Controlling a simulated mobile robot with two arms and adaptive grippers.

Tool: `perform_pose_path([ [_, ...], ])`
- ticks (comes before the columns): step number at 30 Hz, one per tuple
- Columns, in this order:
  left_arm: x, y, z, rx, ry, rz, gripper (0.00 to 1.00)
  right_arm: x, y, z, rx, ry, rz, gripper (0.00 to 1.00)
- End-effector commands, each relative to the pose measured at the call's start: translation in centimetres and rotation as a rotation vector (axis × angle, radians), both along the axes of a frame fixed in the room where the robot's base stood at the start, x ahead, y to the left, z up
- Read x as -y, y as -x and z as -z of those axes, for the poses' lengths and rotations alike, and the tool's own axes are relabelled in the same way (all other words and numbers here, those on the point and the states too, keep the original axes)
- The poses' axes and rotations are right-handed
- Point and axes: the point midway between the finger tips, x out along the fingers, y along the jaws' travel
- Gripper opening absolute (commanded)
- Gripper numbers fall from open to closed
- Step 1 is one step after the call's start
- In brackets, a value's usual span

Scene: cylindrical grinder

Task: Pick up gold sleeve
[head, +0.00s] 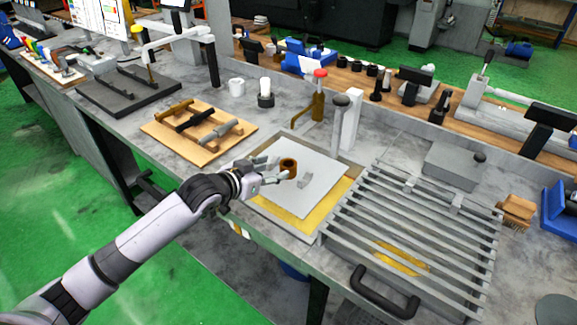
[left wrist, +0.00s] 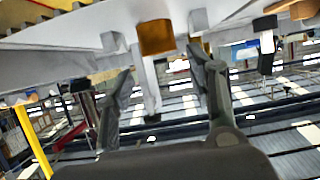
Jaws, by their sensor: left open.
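The gold sleeve (head: 288,165) is a short brown-gold ring standing upright on a pale grey plate (head: 317,165). My left gripper (head: 277,169) is at the left edge of the plate with its fingers pointing at the sleeve. It is open and empty. In the left wrist view the picture is turned over, and the sleeve (left wrist: 157,37) shows ahead, between and just beyond the open fingertips (left wrist: 160,66). I cannot tell whether a finger touches it. My right gripper is not in view.
The plate lies over a yellow-lined tray (head: 300,211). A slatted metal rack (head: 415,232) stands to the right, and a wooden board with tools (head: 190,151) to the left. A post with a dark knob (head: 340,120) stands behind.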

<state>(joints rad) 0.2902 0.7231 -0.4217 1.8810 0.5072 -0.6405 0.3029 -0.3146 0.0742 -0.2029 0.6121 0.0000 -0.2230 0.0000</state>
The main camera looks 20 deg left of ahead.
Motion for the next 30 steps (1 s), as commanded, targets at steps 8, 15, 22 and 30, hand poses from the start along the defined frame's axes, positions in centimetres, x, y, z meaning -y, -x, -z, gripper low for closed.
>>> perform_pose_path([
  [8, 0.9, -2.5, 1.1, 0.0, 0.0, 0.0, 0.51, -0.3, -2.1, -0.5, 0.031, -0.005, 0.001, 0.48],
  [15, 1.8, -4.8, 1.7, -0.002, 0.001, -0.001, 0.51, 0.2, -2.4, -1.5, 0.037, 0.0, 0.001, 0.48],
  [22, 2.6, -6.8, 2.9, -0.001, 0.0, 0.001, 0.51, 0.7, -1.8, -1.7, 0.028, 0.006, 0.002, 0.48],
  [30, 2.6, -7.0, 3.0, -0.001, 0.0, 0.001, 0.51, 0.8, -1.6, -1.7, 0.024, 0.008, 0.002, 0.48],
])
